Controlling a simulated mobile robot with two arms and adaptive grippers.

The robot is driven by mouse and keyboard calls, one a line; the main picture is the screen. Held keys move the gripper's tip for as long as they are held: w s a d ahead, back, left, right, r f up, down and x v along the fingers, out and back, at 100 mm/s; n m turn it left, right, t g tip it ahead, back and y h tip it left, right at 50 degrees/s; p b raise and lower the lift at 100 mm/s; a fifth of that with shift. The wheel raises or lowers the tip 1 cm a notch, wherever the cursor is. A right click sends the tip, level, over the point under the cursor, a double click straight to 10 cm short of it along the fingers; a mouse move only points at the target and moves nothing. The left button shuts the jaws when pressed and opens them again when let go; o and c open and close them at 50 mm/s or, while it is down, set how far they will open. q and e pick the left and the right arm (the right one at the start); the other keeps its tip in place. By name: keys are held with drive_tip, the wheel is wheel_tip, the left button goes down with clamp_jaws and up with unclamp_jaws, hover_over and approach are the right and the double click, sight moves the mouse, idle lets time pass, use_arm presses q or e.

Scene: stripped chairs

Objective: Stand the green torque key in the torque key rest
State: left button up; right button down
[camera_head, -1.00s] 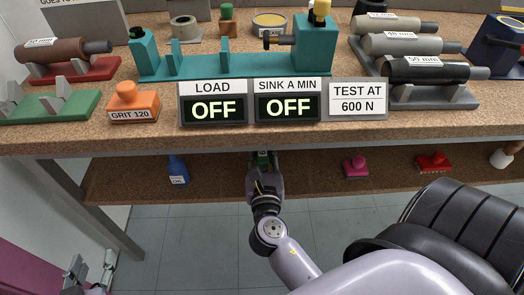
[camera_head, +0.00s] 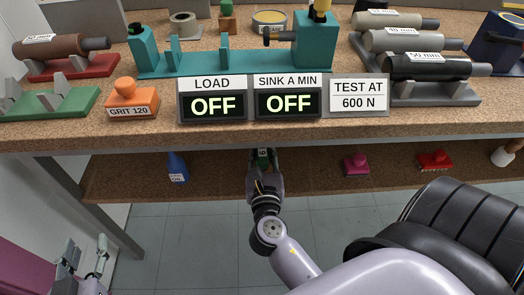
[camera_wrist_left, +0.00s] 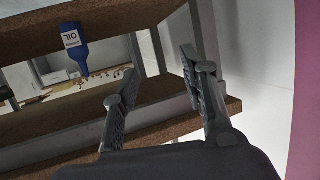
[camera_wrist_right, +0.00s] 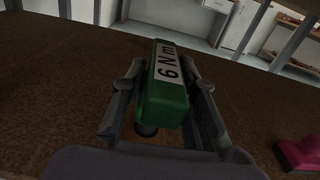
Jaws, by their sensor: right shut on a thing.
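The green torque key (camera_wrist_right: 165,100), a green block labelled "6 Nm", sits between the fingers of my right gripper (camera_wrist_right: 163,105) in the right wrist view, just above the brown lower shelf. In the head view, the key (camera_head: 263,155) shows at the tip of my right gripper (camera_head: 263,172), partly hidden under the upper board's edge. My left gripper (camera_head: 86,250) is at the lower left of the head view, away from the key. In the left wrist view, its fingers (camera_wrist_left: 160,90) are apart with nothing between them. I cannot identify the torque key rest in these views.
The lower shelf (camera_head: 220,178) also holds a blue oil bottle (camera_head: 177,167), a pink block (camera_head: 356,164) and a red brush-like block (camera_head: 434,160). The worktop (camera_head: 150,138) overhangs it. A black chair (camera_head: 450,230) stands at the lower right.

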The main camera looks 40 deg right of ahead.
drive_tip(key=shift+f+b, duration=0.45)
drive_tip(key=shift+f, duration=0.2)
drive_tip(key=c, duration=1.2)
unclamp_jaws()
use_arm(q)
drive_tip(key=r, duration=0.1)
drive_tip(key=r+t, duration=0.1)
drive_tip(key=w+d+r+t, duration=0.1)
drive_tip(key=shift+w+r+h, duration=0.1)
drive_tip(key=shift+r+h, duration=0.3)
